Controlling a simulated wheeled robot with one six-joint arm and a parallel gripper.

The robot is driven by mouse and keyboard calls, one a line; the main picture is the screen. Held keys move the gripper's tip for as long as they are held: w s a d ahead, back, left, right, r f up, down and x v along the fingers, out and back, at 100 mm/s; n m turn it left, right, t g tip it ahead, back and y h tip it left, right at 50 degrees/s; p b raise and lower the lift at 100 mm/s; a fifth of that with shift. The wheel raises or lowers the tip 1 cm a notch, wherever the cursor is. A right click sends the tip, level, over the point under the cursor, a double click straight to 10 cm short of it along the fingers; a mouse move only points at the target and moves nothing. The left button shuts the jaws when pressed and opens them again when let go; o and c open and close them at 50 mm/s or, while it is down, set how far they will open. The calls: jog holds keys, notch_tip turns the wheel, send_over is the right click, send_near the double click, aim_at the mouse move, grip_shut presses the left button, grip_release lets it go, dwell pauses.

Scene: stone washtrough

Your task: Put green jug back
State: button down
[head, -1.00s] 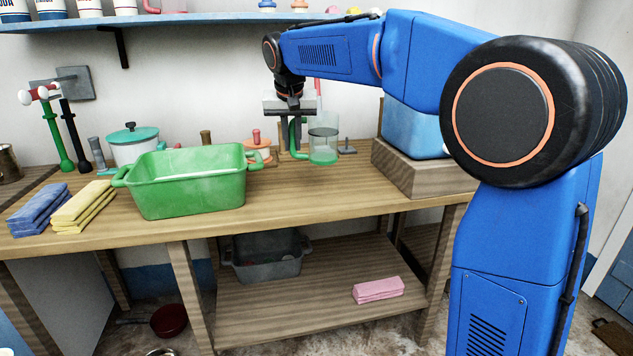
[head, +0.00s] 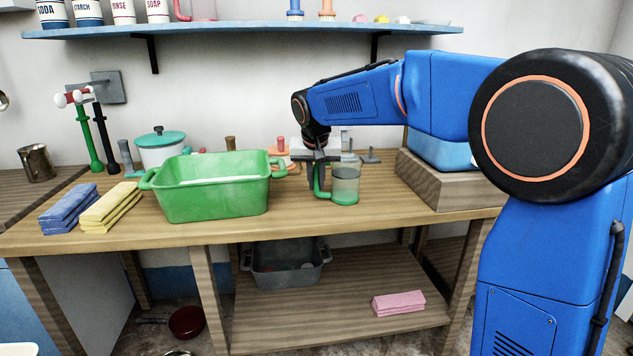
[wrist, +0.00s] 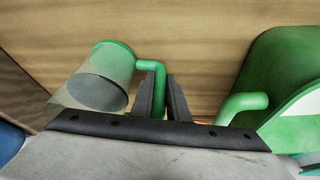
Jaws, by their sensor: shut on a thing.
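The green jug (head: 345,183), a clear cup with a green base and green handle, is upright at the wooden worktop, right of the green basin. I cannot tell whether its base touches the wood. My gripper (head: 318,186) points down and is shut on the jug's handle, at the jug's left side. In the wrist view the jug (wrist: 103,77) shows left of the fingers, and my gripper (wrist: 162,98) has its two dark fingers at the green handle.
The green basin (head: 213,196) stands close on the left, one handle toward the jug. A wooden block (head: 452,186) with a blue box (head: 428,150) is at right. Behind are a pink-knobbed item and small stands. A blue shelf (head: 250,27) hangs above. The worktop's front edge is clear.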

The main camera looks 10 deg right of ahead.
jog(key=c, duration=1.7)
grip_release()
jog(key=shift+f, duration=0.1)
jog(key=d+v, duration=0.1)
jog(key=v, duration=1)
jog(key=s+d, duration=0.5)
jog(key=s, duration=0.4)
jog(key=s+d+f, duration=0.3)
jog(key=s+f, duration=0.4)
jog(key=s, duration=0.3)
jog(key=s+d+f+n, duration=0.1)
jog(key=s+d+f, duration=0.3)
jog(key=s+f, duration=0.3)
jog(key=s+d+f+n, duration=0.1)
jog(key=s+d+f, duration=0.2)
jog(key=s, duration=1)
jog(key=shift+s+d+f+y, duration=0.15)
jog(key=shift+f+y, duration=0.25)
jog(key=shift+f, duration=1.5)
